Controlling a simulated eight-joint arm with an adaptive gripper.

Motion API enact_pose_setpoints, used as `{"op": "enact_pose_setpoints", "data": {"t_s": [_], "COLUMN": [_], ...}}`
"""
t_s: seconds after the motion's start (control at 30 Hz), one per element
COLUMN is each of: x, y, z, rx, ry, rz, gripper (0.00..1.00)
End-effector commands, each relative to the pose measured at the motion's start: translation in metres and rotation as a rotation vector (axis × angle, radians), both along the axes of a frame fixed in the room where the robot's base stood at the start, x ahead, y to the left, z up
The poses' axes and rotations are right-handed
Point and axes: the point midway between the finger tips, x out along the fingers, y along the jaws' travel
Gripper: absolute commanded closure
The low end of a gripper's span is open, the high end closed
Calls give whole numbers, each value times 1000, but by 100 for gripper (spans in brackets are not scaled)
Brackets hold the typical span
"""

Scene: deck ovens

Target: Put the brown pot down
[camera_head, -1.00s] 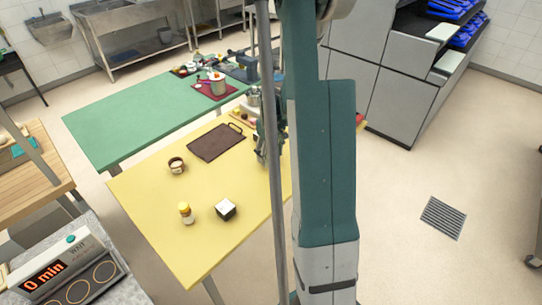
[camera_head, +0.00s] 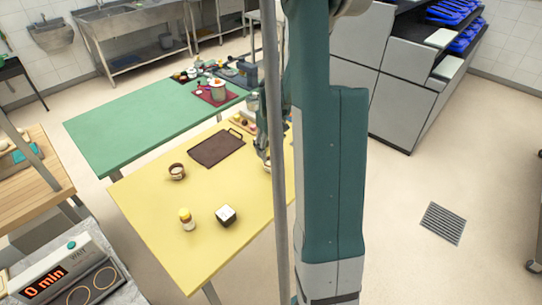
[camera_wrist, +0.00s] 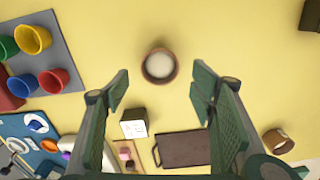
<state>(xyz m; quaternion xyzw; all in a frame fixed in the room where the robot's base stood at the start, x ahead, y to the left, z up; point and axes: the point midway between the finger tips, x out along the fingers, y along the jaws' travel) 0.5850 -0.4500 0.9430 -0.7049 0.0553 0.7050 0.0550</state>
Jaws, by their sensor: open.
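The brown pot (camera_wrist: 160,66) stands upright on the yellow table (camera_wrist: 225,30) in the wrist view, seen from above. It is round, with a pale inside. My gripper (camera_wrist: 160,92) is open, with its two fingers spread wide apart. The pot shows beyond the fingertips, between their lines, and neither finger touches it. In the head view my gripper (camera_head: 263,145) is over the right part of the yellow table, partly behind a grey post and my arm. The pot is mostly hidden there.
Coloured cups (camera_wrist: 33,38) and a small dark block with a white face (camera_wrist: 133,123) are left of the pot.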

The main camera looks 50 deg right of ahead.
Motion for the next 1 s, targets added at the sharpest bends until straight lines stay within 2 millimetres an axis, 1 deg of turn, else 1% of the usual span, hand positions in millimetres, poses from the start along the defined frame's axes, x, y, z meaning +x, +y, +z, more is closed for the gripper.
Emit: {"op": "enact_pose_setpoints", "data": {"t_s": [0.03, 0.2, 0.4, 0.6, 1.0], "x": [0, 0, 0, 0, 0], "y": [0, 0, 0, 0, 0], "z": [9, 30, 46, 50, 49], "rx": [0, 0, 0, 0, 0], "ry": [0, 0, 0, 0, 0], "rz": [0, 0, 0, 0, 0], "gripper": [44, 44, 44, 44, 44]}}
